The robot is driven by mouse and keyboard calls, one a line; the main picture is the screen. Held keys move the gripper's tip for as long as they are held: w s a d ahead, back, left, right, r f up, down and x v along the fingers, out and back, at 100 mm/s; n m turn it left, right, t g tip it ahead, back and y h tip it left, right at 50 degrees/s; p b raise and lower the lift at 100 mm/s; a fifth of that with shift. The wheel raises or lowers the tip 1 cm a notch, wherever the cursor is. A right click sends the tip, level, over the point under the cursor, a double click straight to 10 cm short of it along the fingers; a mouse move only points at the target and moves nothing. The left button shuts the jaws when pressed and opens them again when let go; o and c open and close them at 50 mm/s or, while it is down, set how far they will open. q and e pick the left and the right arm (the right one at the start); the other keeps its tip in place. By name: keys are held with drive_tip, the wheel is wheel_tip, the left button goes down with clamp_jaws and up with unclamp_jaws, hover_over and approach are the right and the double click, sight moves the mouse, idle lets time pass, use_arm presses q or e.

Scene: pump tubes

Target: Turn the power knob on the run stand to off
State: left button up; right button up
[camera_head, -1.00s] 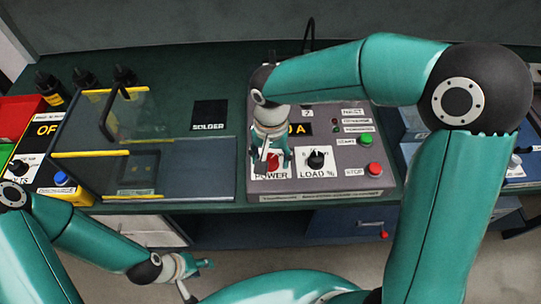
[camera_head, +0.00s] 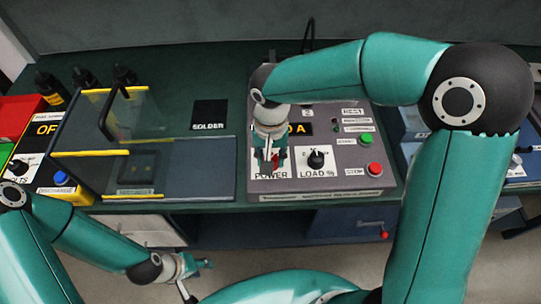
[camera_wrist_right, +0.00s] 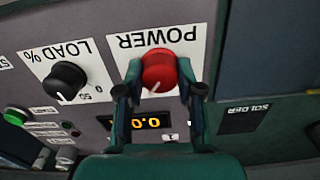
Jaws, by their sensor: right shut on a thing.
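The run stand (camera_head: 385,150) is a grey sloped panel at the center of the table. Its red power knob (camera_wrist_right: 160,68) sits on a white POWER label, upside down in the right wrist view; a white pointer line shows on it. In the head view the knob is mostly hidden by my right gripper (camera_head: 269,165). In the right wrist view my right gripper (camera_wrist_right: 160,92) has its fingers on either side of the knob, shut on it. My left gripper (camera_head: 198,278) hangs low in front of the table, fingers apart and empty.
A black LOAD % knob (camera_head: 316,159), a green button (camera_head: 366,139) and a red stop button (camera_head: 374,169) are beside the power knob. A lit amber display (camera_wrist_right: 152,122) is above it. A clear-lidded case (camera_head: 130,140) stands at left, by a black SOLDER pad (camera_head: 209,114).

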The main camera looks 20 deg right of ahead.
drive_tip(key=n, duration=0.8)
drive_tip(key=shift+n, duration=0.4)
drive_tip(key=n, duration=0.4)
drive_tip(key=shift+r+p, duration=0.1)
drive_tip(key=shift+p, duration=0.25)
drive_tip(key=shift+w+n+p, duration=0.1)
drive_tip(key=shift+n+p, duration=0.2)
drive_tip(key=shift+n, duration=1.6)
drive_tip(key=o, duration=1.2)
drive_tip(key=shift+c, duration=0.2)
